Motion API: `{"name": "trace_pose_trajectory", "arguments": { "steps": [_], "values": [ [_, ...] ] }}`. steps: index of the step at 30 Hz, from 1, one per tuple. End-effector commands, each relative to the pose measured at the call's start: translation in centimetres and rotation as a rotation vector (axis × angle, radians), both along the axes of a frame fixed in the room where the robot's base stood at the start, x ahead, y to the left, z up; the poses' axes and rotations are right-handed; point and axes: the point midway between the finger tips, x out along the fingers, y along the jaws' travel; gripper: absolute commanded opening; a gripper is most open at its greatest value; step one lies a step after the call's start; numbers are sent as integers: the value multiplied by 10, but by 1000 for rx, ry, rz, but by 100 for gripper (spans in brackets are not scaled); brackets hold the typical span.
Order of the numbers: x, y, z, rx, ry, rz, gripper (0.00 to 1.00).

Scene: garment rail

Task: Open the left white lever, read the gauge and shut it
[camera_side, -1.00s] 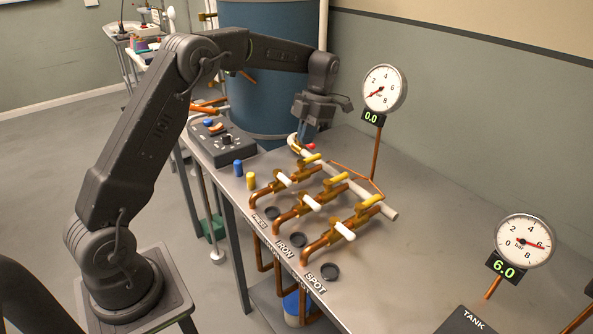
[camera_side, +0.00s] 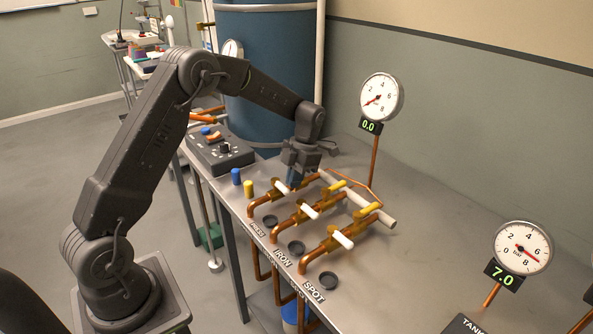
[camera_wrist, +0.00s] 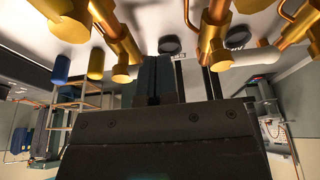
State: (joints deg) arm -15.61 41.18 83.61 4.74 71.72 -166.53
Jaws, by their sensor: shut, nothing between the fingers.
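The left white lever (camera_side: 281,187) is on the copper valve line by the PRESS label, at the left end of the row in the side view. My gripper (camera_side: 293,182) is shut and empty, pointing down right beside that lever; whether they touch I cannot tell. The shut fingers (camera_wrist: 153,78) also show in the wrist view. The upright gauge (camera_side: 382,97) behind the valves has its needle at zero and its display reads 0.0. The tank gauge (camera_side: 523,247) at the right reads 7.0.
A middle white lever (camera_side: 309,211) and a right white lever (camera_side: 342,238) stand close by, with yellow levers (camera_side: 368,209) behind. A white pipe (camera_side: 380,216) runs behind the valves. A control box (camera_side: 221,152) and blue and yellow pegs (camera_side: 236,177) are left.

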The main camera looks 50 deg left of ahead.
Motion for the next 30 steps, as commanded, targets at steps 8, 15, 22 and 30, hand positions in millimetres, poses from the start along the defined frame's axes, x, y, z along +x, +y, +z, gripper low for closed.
{"name": "trace_pose_trajectory", "arguments": {
  "steps": [8, 15, 22, 30],
  "values": [
    [0, 0, 0, 0, 0, 0, 0],
    [-2, -1, 0, 0, 0, -59, 0],
    [-4, -2, 0, 0, 1, -136, 0],
    [-6, -3, 0, 1, 1, -226, 0]
  ]
}}
